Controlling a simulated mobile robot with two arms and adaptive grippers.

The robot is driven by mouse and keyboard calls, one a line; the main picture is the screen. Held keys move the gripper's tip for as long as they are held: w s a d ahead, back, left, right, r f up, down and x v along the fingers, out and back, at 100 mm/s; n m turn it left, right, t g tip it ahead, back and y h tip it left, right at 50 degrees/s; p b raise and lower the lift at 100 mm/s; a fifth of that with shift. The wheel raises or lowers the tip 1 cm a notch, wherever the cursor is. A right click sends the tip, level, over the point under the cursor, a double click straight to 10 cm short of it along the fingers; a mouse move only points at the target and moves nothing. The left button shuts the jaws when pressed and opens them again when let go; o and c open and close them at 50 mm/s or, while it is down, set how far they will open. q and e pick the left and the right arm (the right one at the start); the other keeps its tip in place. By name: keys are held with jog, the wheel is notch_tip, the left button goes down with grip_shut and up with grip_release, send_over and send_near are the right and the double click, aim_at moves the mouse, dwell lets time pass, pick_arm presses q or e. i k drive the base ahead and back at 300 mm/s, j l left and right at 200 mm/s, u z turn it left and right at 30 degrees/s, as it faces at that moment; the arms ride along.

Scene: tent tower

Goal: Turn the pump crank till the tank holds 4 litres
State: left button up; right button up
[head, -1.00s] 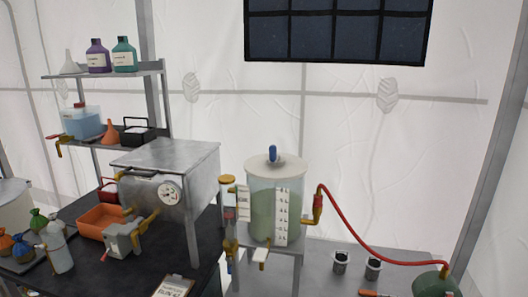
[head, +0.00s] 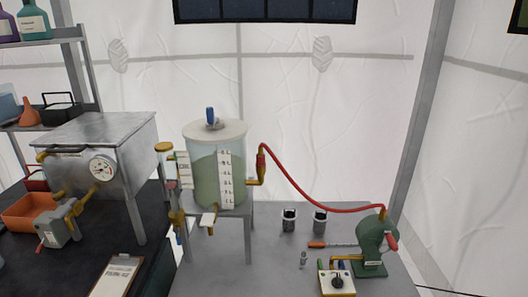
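The tank (head: 206,180) is a clear cylinder with a pale lid and a blue knob, standing on a metal stand. Greenish liquid fills much of it, up to near the upper marks of the white litre scale (head: 225,180). The marks are too small to read the level surely. The green pump (head: 370,248) stands at the right of the grey table. A red grip (head: 392,242), which looks like the crank handle, is on its right side. A red hose (head: 310,198) joins pump and tank. Neither of my grippers is in view.
A box with a black knob (head: 337,284) sits in front of the pump. Two dark cups (head: 289,220) and a red-handled tool (head: 317,244) lie near. A metal cabinet with a gauge (head: 103,168), an orange tray (head: 28,212) and a clipboard (head: 118,276) are at left.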

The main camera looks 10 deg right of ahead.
aim_at(387, 238)
jog(key=z, duration=1.3)
